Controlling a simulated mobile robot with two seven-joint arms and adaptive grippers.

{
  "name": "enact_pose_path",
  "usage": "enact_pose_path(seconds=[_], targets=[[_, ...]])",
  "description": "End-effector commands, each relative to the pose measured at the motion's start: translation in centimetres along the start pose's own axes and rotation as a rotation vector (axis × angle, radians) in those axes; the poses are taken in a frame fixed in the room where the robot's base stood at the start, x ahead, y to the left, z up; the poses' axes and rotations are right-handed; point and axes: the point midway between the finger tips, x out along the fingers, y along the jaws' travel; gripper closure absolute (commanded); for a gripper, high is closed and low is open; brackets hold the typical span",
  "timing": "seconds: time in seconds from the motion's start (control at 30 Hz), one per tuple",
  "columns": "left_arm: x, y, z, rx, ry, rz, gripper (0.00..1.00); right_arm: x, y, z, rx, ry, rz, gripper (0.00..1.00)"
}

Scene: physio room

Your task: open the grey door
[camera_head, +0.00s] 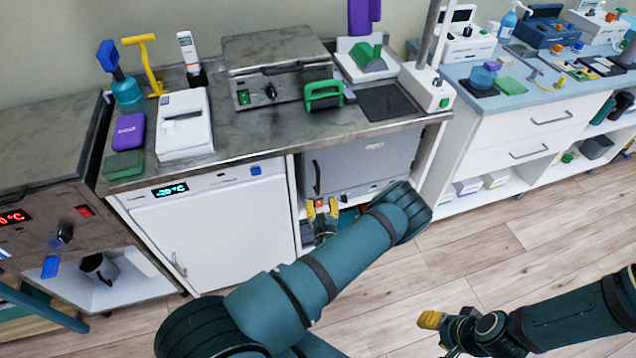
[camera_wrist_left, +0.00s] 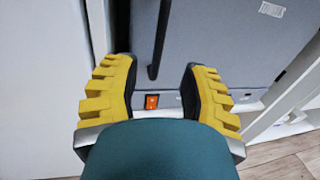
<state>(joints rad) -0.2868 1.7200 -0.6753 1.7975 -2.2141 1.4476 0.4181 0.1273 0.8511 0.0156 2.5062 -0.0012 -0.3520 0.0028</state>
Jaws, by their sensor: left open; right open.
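The grey door (camera_head: 372,160) is the front of a box-like unit under the steel counter, and it looks shut. Its dark upright handle (camera_head: 317,178) is on the door's left side. My left gripper (camera_head: 322,209) is open just below and in front of the handle. In the left wrist view, the handle (camera_wrist_left: 158,45) rises between the two yellow fingers of the left gripper (camera_wrist_left: 158,68), ahead of the tips; I cannot tell whether they touch it. The grey door (camera_wrist_left: 225,45) fills the upper right there. My right gripper (camera_head: 432,320) is open, low over the floor, away from the door.
A white freezer (camera_head: 225,225) with a lit display stands left of the grey door. An orange switch (camera_wrist_left: 151,101) sits below the handle. The counter (camera_head: 260,125) above holds several devices. White drawers (camera_head: 540,120) stand to the right. The wooden floor (camera_head: 480,250) in front is clear.

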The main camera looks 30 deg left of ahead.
Motion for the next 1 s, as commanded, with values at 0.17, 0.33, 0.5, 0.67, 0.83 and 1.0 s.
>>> enact_pose_path(seconds=[0.17,0.33,0.5,0.67,0.83,1.0], targets=[[3.7,0.1,-0.1,-0.002,-0.003,0.003,0.57,0.8,0.3,-0.1,0.000,0.004,0.000,0.53],[6.6,0.1,-0.1,-0.001,-0.001,0.004,0.57,1.3,0.5,-0.1,-0.001,0.007,0.000,0.53],[8.5,0.1,-0.1,0.000,0.000,0.003,0.57,1.7,0.6,-0.2,-0.001,0.009,0.001,0.53],[9.2,0.1,0.0,0.001,0.001,0.003,0.57,1.8,0.7,-0.2,-0.001,0.010,0.001,0.53],[9.3,0.1,0.0,0.001,0.001,0.003,0.57,1.8,0.7,-0.2,-0.001,0.010,0.001,0.53],[9.2,0.1,0.0,0.001,0.001,0.003,0.78,1.8,0.7,-0.2,-0.001,0.010,0.001,0.53]])
